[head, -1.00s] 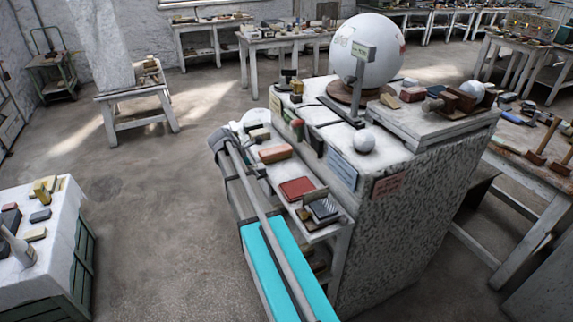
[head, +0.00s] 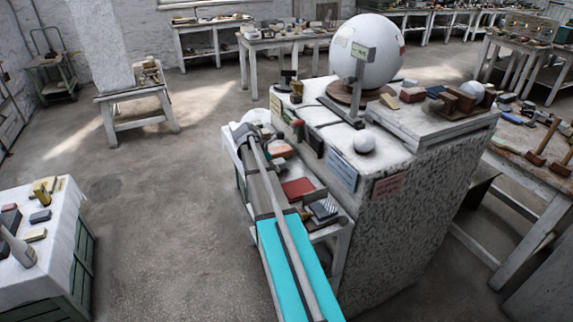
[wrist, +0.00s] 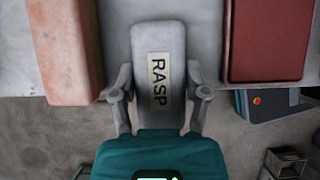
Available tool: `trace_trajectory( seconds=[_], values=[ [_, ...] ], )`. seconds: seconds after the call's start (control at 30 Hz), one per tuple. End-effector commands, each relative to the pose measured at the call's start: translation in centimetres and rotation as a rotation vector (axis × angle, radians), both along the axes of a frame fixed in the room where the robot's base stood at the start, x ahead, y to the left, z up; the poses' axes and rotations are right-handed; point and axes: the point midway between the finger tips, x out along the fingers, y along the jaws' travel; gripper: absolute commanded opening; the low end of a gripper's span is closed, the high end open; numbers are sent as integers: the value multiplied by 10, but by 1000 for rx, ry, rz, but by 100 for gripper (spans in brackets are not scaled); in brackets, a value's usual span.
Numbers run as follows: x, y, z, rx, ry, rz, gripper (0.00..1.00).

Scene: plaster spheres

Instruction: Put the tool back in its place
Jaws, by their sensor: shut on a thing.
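In the wrist view my gripper (wrist: 159,92) is shut on a grey block labelled RASP (wrist: 158,38), with one finger on each side. The block's far part is over a pale shelf (wrist: 208,35), between an orange-pink block (wrist: 63,45) on the left and a dark red block (wrist: 268,38) on the right. I cannot tell whether it touches the shelf. In the head view the red block (head: 298,187) shows on the shelf beside my arm. My gripper and the RASP block cannot be made out there behind my arm.
The shelf hangs on a speckled plaster stand (head: 400,220) that bears a large white sphere (head: 375,50) and a small white ball (head: 364,144). A cloth-covered cabinet (head: 60,220) stands left, with free floor between.

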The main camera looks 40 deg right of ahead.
Motion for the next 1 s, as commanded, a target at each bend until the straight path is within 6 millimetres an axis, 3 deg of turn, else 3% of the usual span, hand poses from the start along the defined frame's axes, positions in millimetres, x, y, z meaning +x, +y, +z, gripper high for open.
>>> trace_trajectory(
  seconds=[0.33, 0.5, 1.0],
  values=[
    [-10, -43, 0, -1, 0, -2, 6],
    [-10, -42, -14, -1, 0, 0, 6],
    [-10, -41, -16, -1, 0, 0, 6]
  ],
)
